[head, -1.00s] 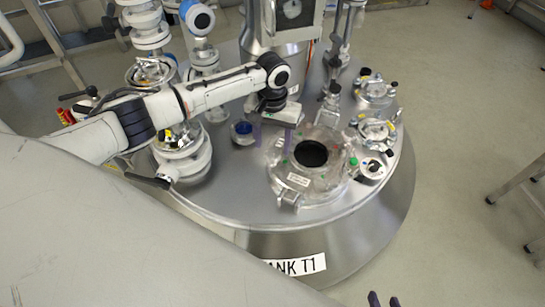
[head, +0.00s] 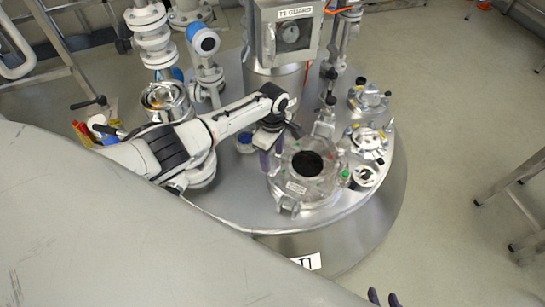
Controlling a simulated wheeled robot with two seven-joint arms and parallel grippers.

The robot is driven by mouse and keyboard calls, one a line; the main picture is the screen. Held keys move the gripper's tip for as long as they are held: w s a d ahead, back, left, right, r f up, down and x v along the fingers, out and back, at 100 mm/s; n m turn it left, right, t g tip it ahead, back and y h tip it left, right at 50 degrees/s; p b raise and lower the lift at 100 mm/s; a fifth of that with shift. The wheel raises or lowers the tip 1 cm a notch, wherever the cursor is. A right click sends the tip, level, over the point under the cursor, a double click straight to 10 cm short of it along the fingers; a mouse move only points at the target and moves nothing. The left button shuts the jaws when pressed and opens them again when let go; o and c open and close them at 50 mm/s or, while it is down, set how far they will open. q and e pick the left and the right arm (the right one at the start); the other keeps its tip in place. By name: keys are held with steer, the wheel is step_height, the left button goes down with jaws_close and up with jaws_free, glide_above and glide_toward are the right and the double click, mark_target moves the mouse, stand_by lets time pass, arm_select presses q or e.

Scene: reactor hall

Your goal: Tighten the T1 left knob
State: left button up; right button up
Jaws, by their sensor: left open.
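Tank T1 (head: 235,200) is a round steel vessel, its label (head: 306,261) partly cut off by a grey surface. On its lid is a round hatch (head: 286,178) with a dark opening and several small fittings on its rim. I cannot tell which fitting is the left knob. My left gripper (head: 271,160) is open, its purple fingers pointing down beside the hatch's left rim. I cannot tell whether it touches anything. My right gripper (head: 383,298) shows only as two separated purple fingertips at the bottom edge, clear of the tank.
A large grey surface (head: 120,240) covers the lower left. Valves and pipes (head: 152,45) stand behind my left arm. A T1 guard box (head: 288,32) rises behind the hatch. Smaller ports (head: 367,98) sit on the right. The floor at right is clear up to a metal frame (head: 510,180).

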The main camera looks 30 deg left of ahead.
mark_target(272, 164)
arm_select(q)
steer(key=n, duration=0.1)
steer(key=n+p, duration=0.1)
steer(key=n, duration=0.1)
steer(key=shift+d+r+p, duration=0.1)
steer(key=shift+r+p, duration=0.15)
steer(key=shift+p, duration=0.05)
steer(key=n+p, duration=0.1)
steer(key=n, duration=0.2)
steer(key=shift+f+n, duration=0.1)
steer(key=shift+n, duration=0.2)
steer(key=n, duration=0.3)
steer(key=shift+p, duration=0.35)
step_height(272, 164, down, 5)
steer(key=b, duration=0.4)
steer(key=shift+f+b, duration=0.2)
steer(key=shift+b, duration=0.2)
steer(key=shift+f, duration=0.25)
steer(key=shift+f+b, duration=0.25)
steer(key=shift+b, duration=0.2)
arm_select(e)
steer(key=shift+s+f, duration=0.25)
steer(key=shift+f, duration=0.35)
